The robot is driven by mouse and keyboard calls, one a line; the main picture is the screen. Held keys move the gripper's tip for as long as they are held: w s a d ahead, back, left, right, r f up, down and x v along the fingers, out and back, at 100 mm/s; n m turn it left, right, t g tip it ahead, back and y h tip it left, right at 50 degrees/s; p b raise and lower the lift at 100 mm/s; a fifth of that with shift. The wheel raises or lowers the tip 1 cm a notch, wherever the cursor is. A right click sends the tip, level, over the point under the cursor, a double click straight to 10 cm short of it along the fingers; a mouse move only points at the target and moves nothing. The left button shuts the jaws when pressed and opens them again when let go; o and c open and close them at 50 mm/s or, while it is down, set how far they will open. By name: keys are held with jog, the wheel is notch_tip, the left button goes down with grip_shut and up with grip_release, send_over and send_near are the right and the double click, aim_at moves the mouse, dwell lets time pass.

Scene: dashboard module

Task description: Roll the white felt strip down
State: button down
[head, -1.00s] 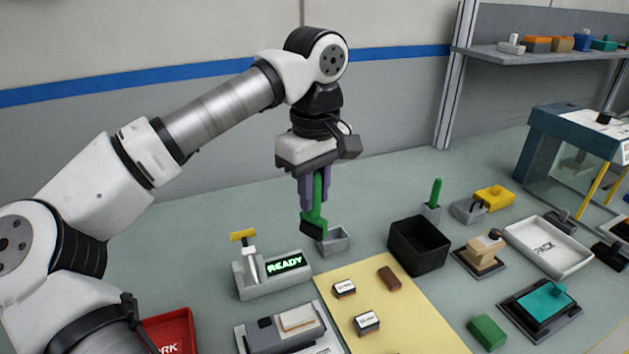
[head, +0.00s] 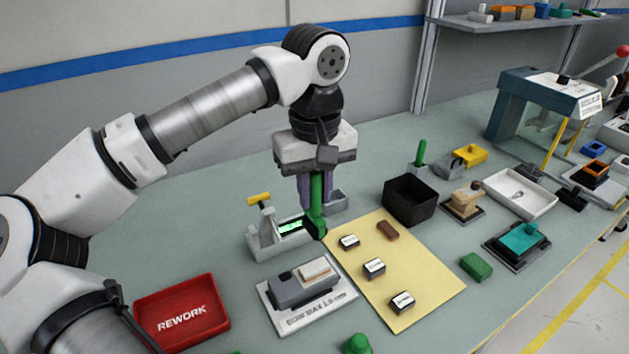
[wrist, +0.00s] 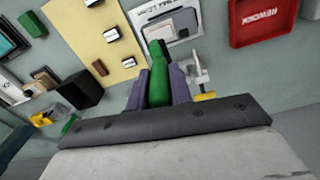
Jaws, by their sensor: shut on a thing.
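My gripper (head: 318,200) is shut on a green-handled tool (head: 317,190) with a dark lower end. The tool hangs upright in the air, in front of the right end of the READY display stand (head: 268,238). In the wrist view the tool (wrist: 157,88) sits between the purple fingers (wrist: 158,92). A pale whitish strip (head: 315,270) lies on top of the grey module (head: 290,292), on a printed white plate; I take it for the felt strip. The module also shows in the wrist view (wrist: 182,24), beyond the tool's tip. The tool is apart from the strip.
A red REWORK tray (head: 180,312) lies left of the module. A yellow mat (head: 405,282) with several small blocks lies to the right. A black bin (head: 410,200) and a small grey holder (head: 335,198) stand behind.

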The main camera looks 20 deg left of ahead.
aim_at(315, 217)
jog(key=shift+s+f, duration=0.1)
jog(key=shift+s, duration=0.15)
jog(key=shift+f, duration=0.2)
jog(key=shift+f+b, duration=1.65)
jog(key=shift+f, duration=0.65)
